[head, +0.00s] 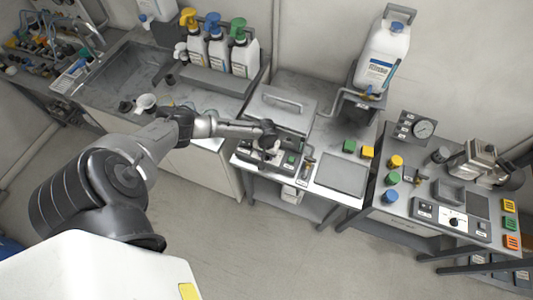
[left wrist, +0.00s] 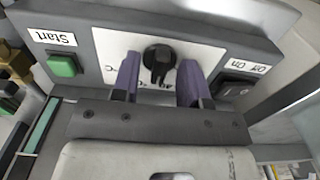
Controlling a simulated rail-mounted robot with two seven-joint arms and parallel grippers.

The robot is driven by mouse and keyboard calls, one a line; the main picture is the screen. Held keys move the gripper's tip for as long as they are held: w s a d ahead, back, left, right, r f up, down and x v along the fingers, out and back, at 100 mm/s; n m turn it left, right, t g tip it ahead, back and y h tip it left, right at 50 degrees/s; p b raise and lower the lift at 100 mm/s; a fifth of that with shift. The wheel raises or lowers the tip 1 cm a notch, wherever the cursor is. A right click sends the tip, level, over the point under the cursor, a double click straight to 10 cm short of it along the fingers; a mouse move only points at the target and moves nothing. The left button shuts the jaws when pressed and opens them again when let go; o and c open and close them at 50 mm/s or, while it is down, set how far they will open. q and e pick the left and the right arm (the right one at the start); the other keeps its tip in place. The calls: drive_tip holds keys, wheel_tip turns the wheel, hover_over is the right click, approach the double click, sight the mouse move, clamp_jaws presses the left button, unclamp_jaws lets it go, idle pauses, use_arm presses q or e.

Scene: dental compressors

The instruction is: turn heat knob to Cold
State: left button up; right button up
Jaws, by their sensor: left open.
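The heat knob (left wrist: 159,62) is a round black knob on a white panel (left wrist: 205,50), seen upside down in the left wrist view. Lettering beside it is partly hidden, and I cannot read its setting. My left gripper (left wrist: 160,85) is open, with one purple-grey finger on each side of the knob. I cannot tell if either finger touches it. In the head view my left gripper (head: 268,150) is at the front of the machine with the grey lid (head: 280,108), and the knob is hidden there. My right gripper is not in view.
A green button (left wrist: 63,64) labelled Start and a black Off/On switch (left wrist: 236,82) flank the knob. The floor in front is clear.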

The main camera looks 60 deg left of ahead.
use_arm(q)
clamp_jaws()
idle(0.3)
